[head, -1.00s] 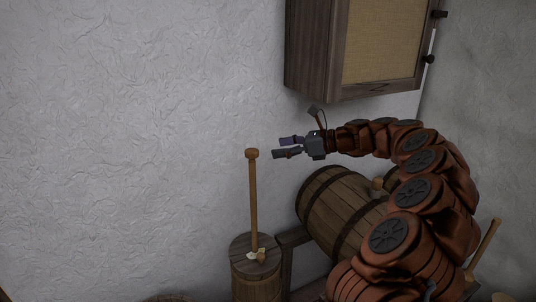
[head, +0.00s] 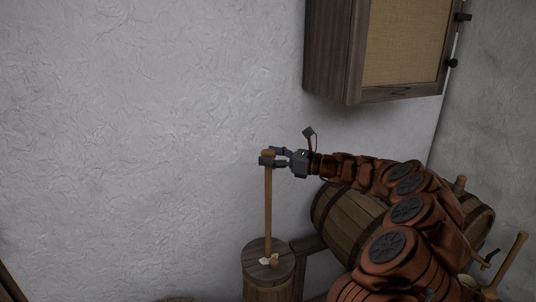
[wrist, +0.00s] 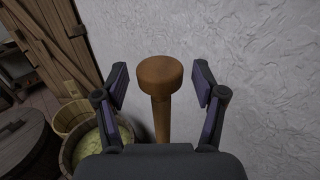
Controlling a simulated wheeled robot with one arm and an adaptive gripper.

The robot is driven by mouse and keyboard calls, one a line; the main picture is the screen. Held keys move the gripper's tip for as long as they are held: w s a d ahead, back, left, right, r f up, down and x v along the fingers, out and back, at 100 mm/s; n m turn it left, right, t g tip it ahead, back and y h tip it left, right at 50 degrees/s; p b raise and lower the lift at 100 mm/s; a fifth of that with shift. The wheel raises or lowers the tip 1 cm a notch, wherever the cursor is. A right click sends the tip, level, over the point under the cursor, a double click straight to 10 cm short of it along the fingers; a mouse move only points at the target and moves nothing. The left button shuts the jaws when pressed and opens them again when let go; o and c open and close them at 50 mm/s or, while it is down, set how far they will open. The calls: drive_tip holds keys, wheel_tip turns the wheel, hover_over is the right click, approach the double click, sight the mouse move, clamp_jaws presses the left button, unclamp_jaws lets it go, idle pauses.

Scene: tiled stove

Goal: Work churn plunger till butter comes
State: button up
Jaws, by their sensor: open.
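The churn (head: 268,282) is a wooden staved tub with a round lid, low in the middle of the head view. Its plunger (head: 268,215) is an upright wooden staff with a round knob on top, rising from the lid. Pale stuff lies on the lid around the staff's foot. My gripper (head: 268,158) is open at the top of the staff, with its fingers on either side. In the wrist view the knob (wrist: 160,73) stands between the two open fingers, with a gap on each side. The inside of the churn is hidden.
A barrel (head: 345,219) lies on its side to the right, behind my arm. A wall cabinet (head: 335,50) hangs above my arm. In the wrist view, a wooden bucket (wrist: 72,117) and a tub with pale contents (wrist: 120,135) stand at lower left. The wall left of the plunger is bare.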

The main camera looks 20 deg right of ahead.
drive_tip(key=shift+w+a, duration=0.25)
drive_tip(key=shift+w, duration=0.05)
drive_tip(key=shift+c, duration=0.2)
clamp_jaws()
idle(0.3)
